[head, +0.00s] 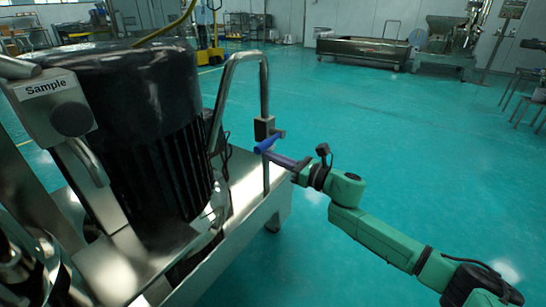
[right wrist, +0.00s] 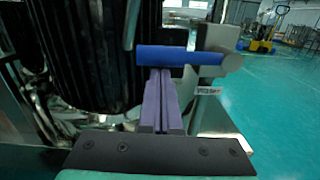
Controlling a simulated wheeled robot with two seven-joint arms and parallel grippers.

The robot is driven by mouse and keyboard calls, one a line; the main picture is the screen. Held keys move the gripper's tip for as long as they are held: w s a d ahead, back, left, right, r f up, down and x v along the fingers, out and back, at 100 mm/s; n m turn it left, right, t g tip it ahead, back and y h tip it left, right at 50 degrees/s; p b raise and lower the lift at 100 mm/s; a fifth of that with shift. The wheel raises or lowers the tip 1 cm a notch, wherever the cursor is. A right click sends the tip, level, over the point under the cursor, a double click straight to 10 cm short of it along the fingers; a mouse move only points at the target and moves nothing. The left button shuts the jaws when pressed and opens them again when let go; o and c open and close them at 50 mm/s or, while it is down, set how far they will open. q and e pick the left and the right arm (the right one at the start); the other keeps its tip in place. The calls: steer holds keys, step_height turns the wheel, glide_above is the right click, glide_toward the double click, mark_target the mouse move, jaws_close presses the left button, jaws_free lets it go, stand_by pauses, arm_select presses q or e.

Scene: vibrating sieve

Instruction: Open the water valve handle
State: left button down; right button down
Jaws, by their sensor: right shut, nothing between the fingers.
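The water valve handle is a blue bar (head: 269,142) beside a dark valve block (head: 264,128) on the bent steel pipe of the machine. In the right wrist view the blue bar (right wrist: 165,56) lies level across the picture, joined at its right to a grey metal valve part (right wrist: 228,62). My right gripper (head: 276,157) is shut and empty, with its tips at the handle. In the right wrist view its purple fingers (right wrist: 160,75) are together and end at the bar's lower edge; I cannot tell whether they touch it. My left gripper is not in view.
A large black ribbed motor (head: 140,130) and a grey box labelled "Sample" (head: 55,108) stand left of the handle. The bent steel pipe (head: 240,57) rises behind the handle. A steel machine base (head: 245,205) lies below. The green floor (head: 400,130) to the right is clear.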

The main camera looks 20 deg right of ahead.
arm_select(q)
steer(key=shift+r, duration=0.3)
arm_select(e)
steer(key=shift+r, duration=0.2)
